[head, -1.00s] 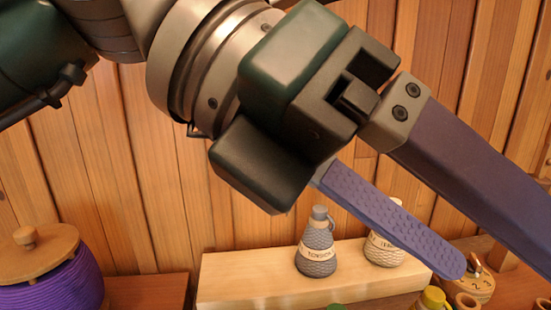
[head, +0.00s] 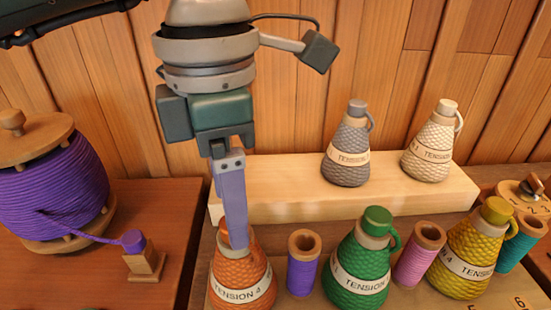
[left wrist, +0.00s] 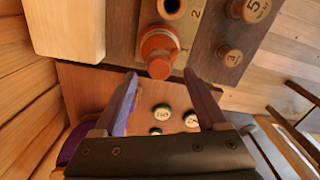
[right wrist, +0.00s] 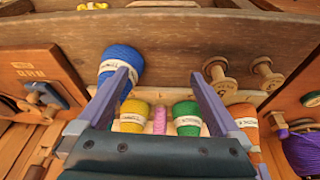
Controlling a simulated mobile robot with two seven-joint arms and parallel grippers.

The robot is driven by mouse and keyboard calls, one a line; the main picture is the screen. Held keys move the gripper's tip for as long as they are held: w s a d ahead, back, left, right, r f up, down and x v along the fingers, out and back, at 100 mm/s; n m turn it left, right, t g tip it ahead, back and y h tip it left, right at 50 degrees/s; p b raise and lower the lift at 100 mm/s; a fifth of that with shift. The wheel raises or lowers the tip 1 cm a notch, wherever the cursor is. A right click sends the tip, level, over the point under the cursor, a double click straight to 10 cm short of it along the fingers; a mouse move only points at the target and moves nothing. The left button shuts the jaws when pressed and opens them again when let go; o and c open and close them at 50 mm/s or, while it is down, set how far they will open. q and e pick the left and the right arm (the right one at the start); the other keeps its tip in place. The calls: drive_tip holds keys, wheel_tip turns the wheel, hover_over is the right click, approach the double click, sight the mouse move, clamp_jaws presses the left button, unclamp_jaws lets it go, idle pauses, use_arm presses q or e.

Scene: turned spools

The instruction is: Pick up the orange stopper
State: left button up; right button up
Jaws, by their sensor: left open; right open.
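An orange bottle (head: 240,278) with a "TENSION" label stands at the front left of the row in the head view. Its top and the orange stopper are hidden there behind a finger of my left gripper (head: 237,245), which points down at it. In the left wrist view the orange stopper (left wrist: 158,66) shows from above, just beyond and roughly between the open fingertips of my left gripper (left wrist: 160,76). I cannot tell whether a finger touches it. My right gripper (right wrist: 163,72) is open in the right wrist view, with nothing held between its fingers.
A purple spool (head: 295,272) and a green bottle (head: 357,262) stand close right of the orange bottle. A pale wooden step (head: 290,196) behind carries a grey bottle (head: 346,155) and a cream bottle (head: 430,150). A big purple reel (head: 50,190) stands left.

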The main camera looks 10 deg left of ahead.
use_arm(q)
wheel_tip(320, 180, down, 2)
drive_tip(key=shift+f, duration=0.1)
clamp_jaws()
idle(0.6)
